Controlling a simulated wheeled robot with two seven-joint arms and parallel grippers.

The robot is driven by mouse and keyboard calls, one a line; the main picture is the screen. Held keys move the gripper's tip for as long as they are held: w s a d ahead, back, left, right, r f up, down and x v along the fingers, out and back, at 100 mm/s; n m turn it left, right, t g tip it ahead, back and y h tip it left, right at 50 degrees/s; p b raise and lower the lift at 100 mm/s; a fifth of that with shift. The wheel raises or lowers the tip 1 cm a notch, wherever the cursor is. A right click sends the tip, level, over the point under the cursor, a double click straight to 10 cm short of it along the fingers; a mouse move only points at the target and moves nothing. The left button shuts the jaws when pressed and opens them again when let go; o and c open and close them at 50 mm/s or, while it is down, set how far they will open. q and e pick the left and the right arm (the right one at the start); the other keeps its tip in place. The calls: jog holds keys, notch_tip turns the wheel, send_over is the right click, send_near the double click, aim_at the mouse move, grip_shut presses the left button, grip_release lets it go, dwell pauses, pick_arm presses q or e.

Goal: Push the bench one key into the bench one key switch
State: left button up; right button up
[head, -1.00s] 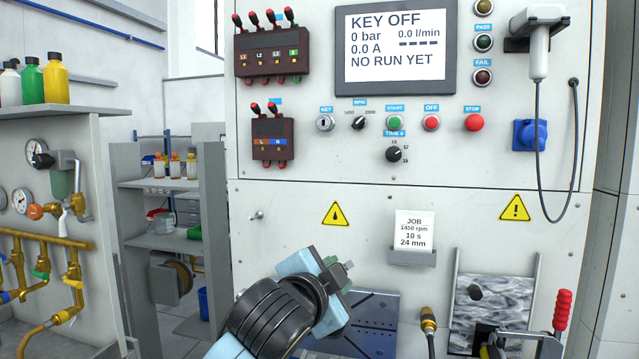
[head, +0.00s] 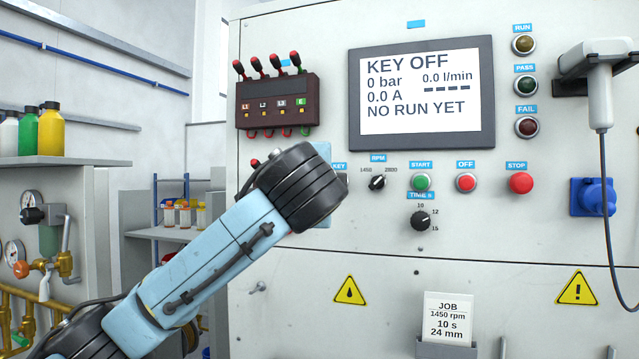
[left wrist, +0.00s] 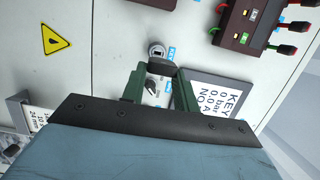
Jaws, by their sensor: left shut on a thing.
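My left gripper (left wrist: 159,76) shows in the left wrist view with its two green fingers shut on the bench one key (left wrist: 161,70), a small dark piece with a rounded end. The bench one key switch (left wrist: 157,51) is a round silver lock on the panel, just beyond the key in that view. I cannot tell whether the key's tip touches the switch. In the head view my left wrist covers the key, the fingers and the switch; only part of the KEY label (head: 339,166) shows. My right gripper is not in view.
The display (head: 421,98) reads KEY OFF. The RPM knob (head: 377,183), green START button (head: 421,182) and TIME knob (head: 421,220) sit to the right of my wrist. A dark terminal block (head: 277,103) with red plugs is above it.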

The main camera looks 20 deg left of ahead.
pick_arm(q)
jog(key=w+p, duration=0.2)
jog(key=w, duration=0.3)
jog(key=shift+w+d, duration=0.1)
jog(key=shift+w, duration=0.1)
jog(key=shift+w+p, duration=0.15)
jog(key=shift+p, duration=0.25)
dwell(0.7)
jog(key=shift+w+d+p, duration=0.1)
jog(key=shift+w+p, duration=1.4)
jog(key=shift+w, duration=0.3)
dwell(1.8)
jog(key=o, duration=1.1)
